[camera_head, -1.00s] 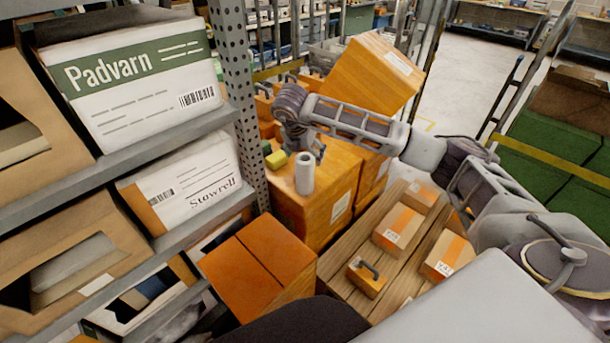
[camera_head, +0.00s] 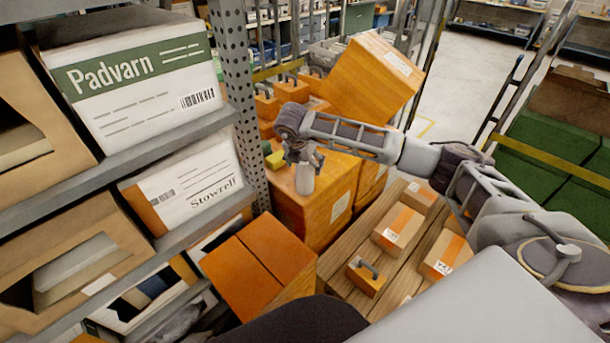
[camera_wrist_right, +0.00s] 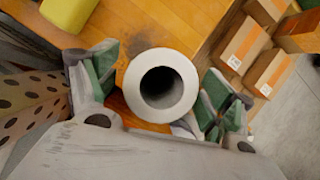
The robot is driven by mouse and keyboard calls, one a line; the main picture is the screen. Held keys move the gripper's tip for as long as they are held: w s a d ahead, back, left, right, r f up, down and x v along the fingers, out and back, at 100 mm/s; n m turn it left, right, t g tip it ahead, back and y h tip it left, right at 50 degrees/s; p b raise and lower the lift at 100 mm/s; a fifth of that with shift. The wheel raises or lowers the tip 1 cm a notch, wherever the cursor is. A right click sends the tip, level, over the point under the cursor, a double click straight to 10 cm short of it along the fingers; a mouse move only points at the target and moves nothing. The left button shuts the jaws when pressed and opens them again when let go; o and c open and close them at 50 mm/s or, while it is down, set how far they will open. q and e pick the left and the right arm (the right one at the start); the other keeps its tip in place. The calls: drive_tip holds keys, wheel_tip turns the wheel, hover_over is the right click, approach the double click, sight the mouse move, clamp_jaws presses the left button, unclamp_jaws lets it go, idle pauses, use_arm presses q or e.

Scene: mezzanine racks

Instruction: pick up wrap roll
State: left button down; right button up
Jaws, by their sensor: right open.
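The wrap roll (camera_head: 305,180) is a white upright cylinder standing on an orange box in the head view. In the right wrist view the roll (camera_wrist_right: 161,86) is seen from above, its dark hollow core facing the camera. My right gripper (camera_head: 304,160) is above and around the top of the roll, pointing down. In the right wrist view its two green-padded fingers (camera_wrist_right: 158,90) are open, one on each side of the roll, with a gap on both sides. The top of the roll is partly hidden by the gripper in the head view. My left gripper is not in view.
Small yellow and green blocks (camera_head: 276,159) lie left of the roll on the box (camera_head: 330,209). A perforated rack post (camera_head: 239,95) stands close on the left. A tilted carton (camera_head: 372,80) is behind the arm. A pallet (camera_head: 345,285) with small boxes is at front right.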

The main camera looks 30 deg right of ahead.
drive_tip(key=shift+c, duration=0.2)
drive_tip(key=c, duration=1.7)
